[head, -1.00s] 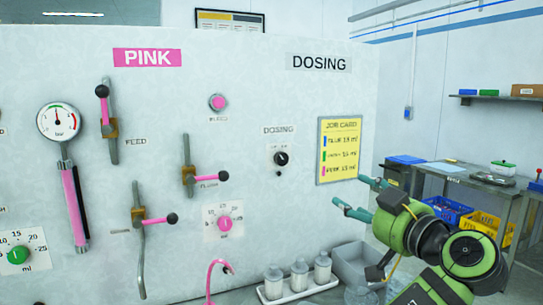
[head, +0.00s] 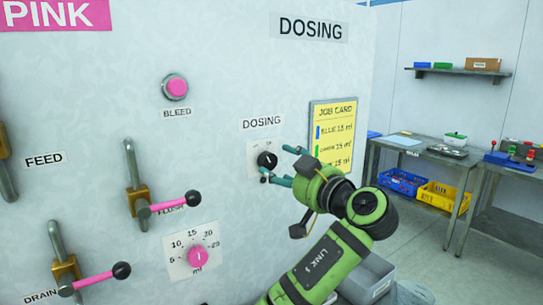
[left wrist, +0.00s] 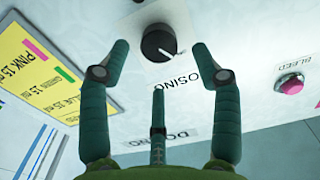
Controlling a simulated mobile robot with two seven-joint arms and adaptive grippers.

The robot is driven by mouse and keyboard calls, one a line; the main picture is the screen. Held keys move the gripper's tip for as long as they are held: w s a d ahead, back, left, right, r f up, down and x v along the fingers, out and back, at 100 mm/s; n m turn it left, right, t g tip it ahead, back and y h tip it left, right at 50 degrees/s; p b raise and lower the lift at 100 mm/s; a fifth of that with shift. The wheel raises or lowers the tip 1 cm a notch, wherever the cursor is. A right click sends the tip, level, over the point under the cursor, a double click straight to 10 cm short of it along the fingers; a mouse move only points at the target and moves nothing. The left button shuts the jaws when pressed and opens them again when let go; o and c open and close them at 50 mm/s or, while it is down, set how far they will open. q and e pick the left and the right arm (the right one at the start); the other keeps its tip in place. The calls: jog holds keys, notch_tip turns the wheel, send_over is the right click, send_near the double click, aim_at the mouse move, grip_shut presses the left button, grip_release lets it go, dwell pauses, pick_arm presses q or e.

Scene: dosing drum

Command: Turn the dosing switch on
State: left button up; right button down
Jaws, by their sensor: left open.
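The dosing switch (head: 267,160) is a round black knob with a white pointer mark, on a small light plate under the DOSING label (head: 263,122). My left gripper (head: 277,165) is open in front of it, with one finger above right and one below in the head view. In the left wrist view the knob (left wrist: 158,42) shows between and beyond the tips of the open left gripper (left wrist: 161,46), with nothing held. I cannot tell whether the fingers touch it. The switch's small markings are too small to read. My right gripper is not in view.
Left of the switch are the pink bleed button (head: 175,87), the flush lever (head: 175,204) and the pink ml dial (head: 198,256). The yellow job card (head: 333,135) hangs close right of it. A workbench (head: 425,150) with bins stands further right.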

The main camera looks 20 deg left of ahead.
aim_at(270, 163)
pick_arm(q)
jog(key=p+x, duration=0.1)
jog(key=x, duration=0.2)
jog(key=shift+w+a, duration=0.1)
jog(key=shift+a, duration=0.15)
jog(key=shift+w+a+f, duration=0.1)
jog(key=shift+w+a, duration=0.05)
jog(key=c, duration=1.1)
jog(key=shift+c, duration=0.2)
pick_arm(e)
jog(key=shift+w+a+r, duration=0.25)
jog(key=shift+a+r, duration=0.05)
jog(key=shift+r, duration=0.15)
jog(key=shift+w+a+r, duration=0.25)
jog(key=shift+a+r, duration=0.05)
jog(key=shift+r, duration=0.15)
